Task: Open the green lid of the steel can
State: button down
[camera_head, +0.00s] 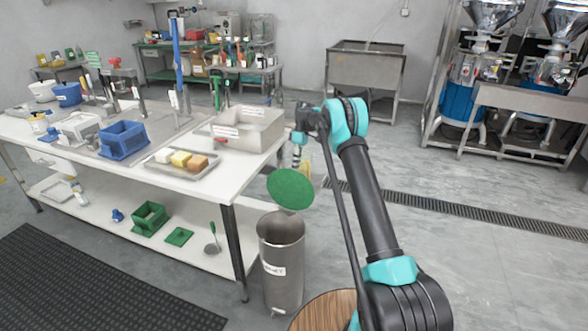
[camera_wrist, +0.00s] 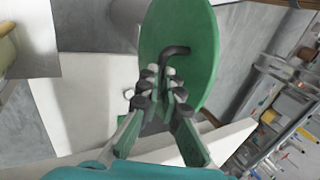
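The steel can (camera_head: 282,268) stands on the floor beside the table's right end, with a white label on its front. Its round green lid (camera_head: 290,188) is tilted up above the can's rim, and the can's mouth shows below it. I cannot tell whether the lid's lower edge touches the rim. My gripper (camera_head: 299,160) is just behind and above the lid. In the wrist view, the green lid (camera_wrist: 200,45) fills the upper middle, with its black bent handle (camera_wrist: 176,51). My gripper's fingertips (camera_wrist: 162,76) are close together around the handle's lower end, which they partly hide.
The white table (camera_head: 200,180) to the left holds a tray of blocks (camera_head: 180,162), a blue bin (camera_head: 123,140) and a grey box (camera_head: 247,127). A round wooden top (camera_head: 325,312) is close to the can's right. Floor right of my arm is open.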

jog(key=shift+w+d+f, duration=0.15)
jog(key=shift+w+f, duration=0.05)
jog(key=shift+f, duration=0.3)
jog(key=shift+w+d+f, duration=0.15)
jog(key=shift+f, duration=0.35)
jog(key=c, duration=2)
grip_release()
jog(key=shift+f, duration=0.1)
jog(key=shift+o, duration=1.1)
jog(key=shift+w+a+f, duration=0.1)
jog(key=shift+w+f, duration=0.15)
jog(key=shift+f, duration=0.1)
jog(key=shift+o, duration=0.9)
jog(key=shift+s+r, duration=0.15)
jog(key=shift+r, duration=0.25)
jog(key=v, duration=1.1)
jog(key=shift+w+r, duration=0.25)
jog(key=shift+w, duration=0.15)
